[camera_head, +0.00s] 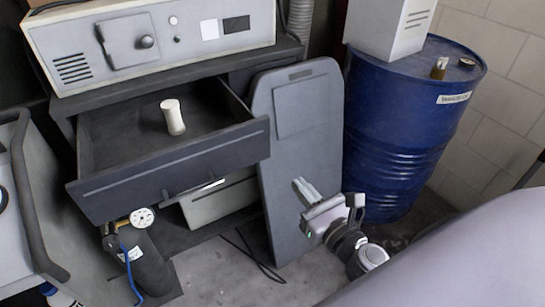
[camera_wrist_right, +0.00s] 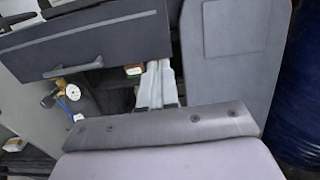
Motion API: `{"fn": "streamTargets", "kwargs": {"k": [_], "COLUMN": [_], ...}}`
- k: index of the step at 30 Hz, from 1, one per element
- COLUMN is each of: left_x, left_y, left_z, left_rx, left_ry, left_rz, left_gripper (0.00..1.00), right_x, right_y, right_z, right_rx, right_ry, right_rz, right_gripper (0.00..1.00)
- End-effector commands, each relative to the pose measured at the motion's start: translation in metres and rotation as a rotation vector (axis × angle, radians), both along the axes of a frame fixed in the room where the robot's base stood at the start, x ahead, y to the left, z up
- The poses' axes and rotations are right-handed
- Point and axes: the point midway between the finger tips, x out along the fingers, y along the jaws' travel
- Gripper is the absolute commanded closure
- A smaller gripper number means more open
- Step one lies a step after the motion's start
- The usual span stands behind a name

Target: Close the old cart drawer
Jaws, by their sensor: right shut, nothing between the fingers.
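The old cart (camera_head: 62,108) stands at the left in the head view. Its dark grey drawer (camera_head: 170,172) is pulled well out, and a white cylindrical object (camera_head: 173,117) stands inside it. The drawer front also shows at the upper left of the right wrist view (camera_wrist_right: 85,45). My right gripper (camera_head: 305,187) is shut and empty, in front of the grey panel and to the lower right of the drawer, apart from it. In the wrist view its fingers (camera_wrist_right: 158,80) are together, just right of the drawer front in the picture. My left gripper is not in view.
A grey panel (camera_head: 303,130) leans right of the drawer. A blue barrel (camera_head: 405,125) stands behind at the right. A dark cylinder with a gauge (camera_head: 142,218) stands below the drawer front. A beige instrument box (camera_head: 160,45) sits on the cart. Cables lie on the floor (camera_head: 225,275).

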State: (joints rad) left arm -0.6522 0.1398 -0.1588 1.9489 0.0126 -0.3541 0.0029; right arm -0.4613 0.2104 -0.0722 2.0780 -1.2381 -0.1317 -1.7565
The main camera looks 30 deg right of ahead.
Motion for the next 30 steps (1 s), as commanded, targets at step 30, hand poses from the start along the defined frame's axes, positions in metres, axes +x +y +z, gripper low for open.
{"fn": "streamTargets", "kwargs": {"k": [30], "left_x": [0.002], "left_y": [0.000], "left_z": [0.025], "left_rx": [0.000], "left_ry": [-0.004], "left_rz": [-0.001], "left_gripper": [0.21], "right_x": [0.132], "right_y": [0.005], "right_z": [0.000], "right_rx": [0.007], "right_ry": [0.002], "right_rz": [0.000], "right_gripper": [1.00]}}
